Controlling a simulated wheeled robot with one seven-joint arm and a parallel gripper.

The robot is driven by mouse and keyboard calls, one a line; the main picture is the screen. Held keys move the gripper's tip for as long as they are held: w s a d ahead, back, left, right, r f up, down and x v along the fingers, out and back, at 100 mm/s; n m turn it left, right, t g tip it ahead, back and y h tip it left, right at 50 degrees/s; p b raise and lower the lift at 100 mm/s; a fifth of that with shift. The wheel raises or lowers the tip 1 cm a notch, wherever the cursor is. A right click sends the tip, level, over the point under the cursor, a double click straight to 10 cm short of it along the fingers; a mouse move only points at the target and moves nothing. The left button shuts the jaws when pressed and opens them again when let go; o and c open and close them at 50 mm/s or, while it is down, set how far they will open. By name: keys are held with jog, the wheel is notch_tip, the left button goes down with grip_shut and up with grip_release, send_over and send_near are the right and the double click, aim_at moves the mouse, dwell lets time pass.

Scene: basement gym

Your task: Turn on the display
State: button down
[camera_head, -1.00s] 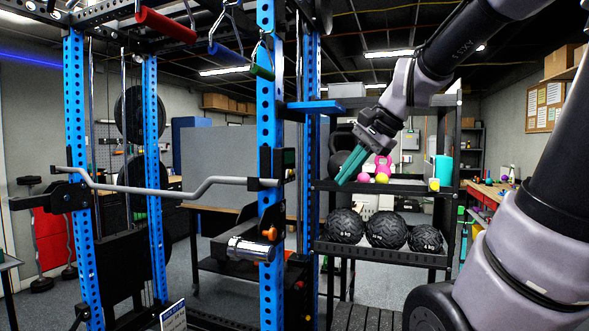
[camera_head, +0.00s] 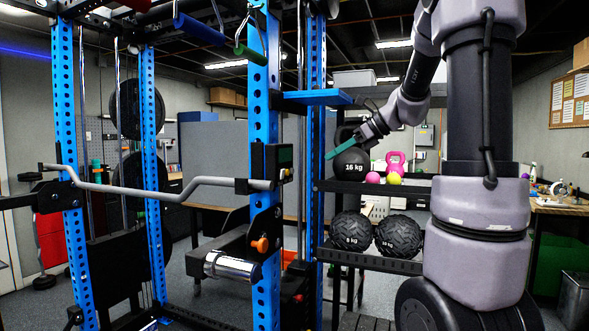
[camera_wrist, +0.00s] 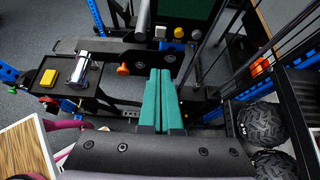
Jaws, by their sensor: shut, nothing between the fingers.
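The display (camera_head: 285,160) is a small dark box with a greenish screen, mounted on the side of the blue rack upright, seen at a steep angle in the head view.
The blue rack upright (camera_head: 265,200) carries a bar (camera_head: 150,192), an orange knob (camera_head: 262,244) and a chrome roller (camera_head: 231,267). A blue beam (camera_head: 318,97) juts out above my gripper. A shelf (camera_head: 375,187) with a 16 kg kettlebell (camera_head: 352,165) stands behind it.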

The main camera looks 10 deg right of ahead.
jog(key=shift+a+f, duration=0.1)
send_near(284, 172)
jog(key=x, duration=0.3)
jog(key=f+x, duration=0.1)
jog(key=x, duration=0.1)
jog(key=shift+s+f, duration=0.15)
jog(key=shift+f, duration=0.1)
jog(key=shift+w+a+r, duration=0.1)
jog(key=shift+w+a, duration=0.25)
jog(key=shift+a, duration=0.05)
jog(key=shift+w+a+r+g+h, duration=0.25)
jog(key=shift+a+g+h, duration=0.05)
jog(key=shift+a+h, duration=0.1)
